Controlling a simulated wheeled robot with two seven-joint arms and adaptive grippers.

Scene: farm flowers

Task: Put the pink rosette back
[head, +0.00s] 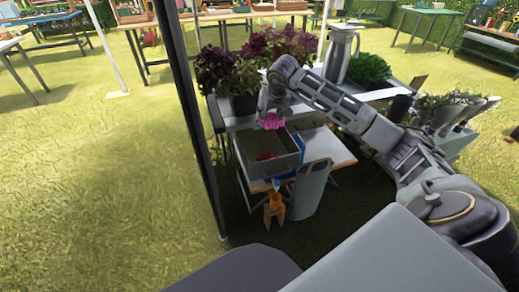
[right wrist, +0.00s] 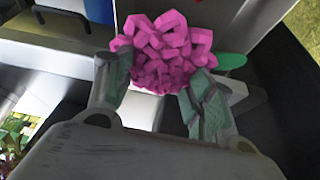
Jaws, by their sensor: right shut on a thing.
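The pink rosette (head: 270,121) hangs at the end of my right arm in the head view. It fills the top middle of the right wrist view (right wrist: 165,48) as a bunch of chunky bright pink petals. My right gripper (right wrist: 157,78) is shut on it, with one finger on each side of its lower part. In the head view the right gripper (head: 271,108) is small, above the back edge of an open grey box (head: 285,164). The rosette is above the box, apart from its floor. My left gripper is not in view.
Red items (head: 265,156) lie in the grey box. A grey bin (head: 311,190) and an orange object (head: 274,207) are in front. Dark purple potted plants (head: 214,69) stand behind on the table. A dark post (head: 187,120) rises at left; open grass lies beyond it.

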